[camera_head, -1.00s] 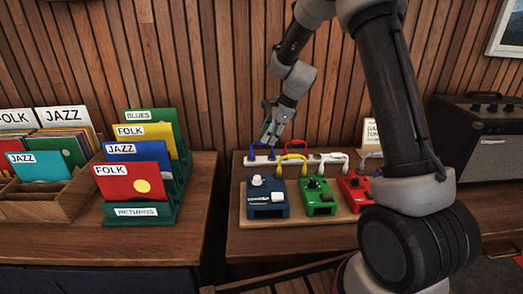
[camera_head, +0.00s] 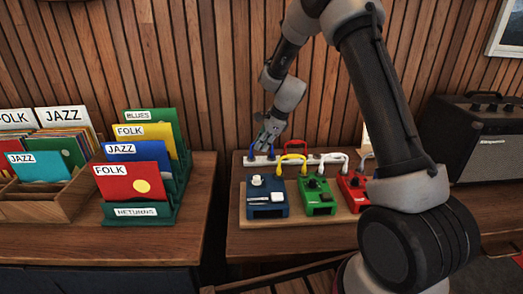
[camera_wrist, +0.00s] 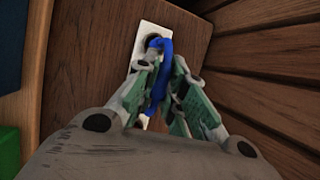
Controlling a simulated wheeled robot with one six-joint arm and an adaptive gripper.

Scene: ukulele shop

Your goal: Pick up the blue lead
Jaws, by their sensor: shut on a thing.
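The blue lead (camera_head: 251,151) is a short arched cable on the white strip (camera_head: 258,161) behind the pedals. In the wrist view the blue lead (camera_wrist: 157,47) runs from a dark socket in the white strip (camera_wrist: 152,30) down between my fingers. My gripper (camera_head: 266,141) is low over the strip's left end, behind the blue pedal. In the wrist view my gripper (camera_wrist: 166,95) has green-grey pads on both sides of the lead and is shut on it. The lead's lower end is partly hidden by the fingers.
Blue (camera_head: 266,197), green (camera_head: 317,195) and red (camera_head: 354,190) pedals stand on a wooden board in front. The wooden wall is close behind. An amplifier (camera_head: 476,138) stands right.

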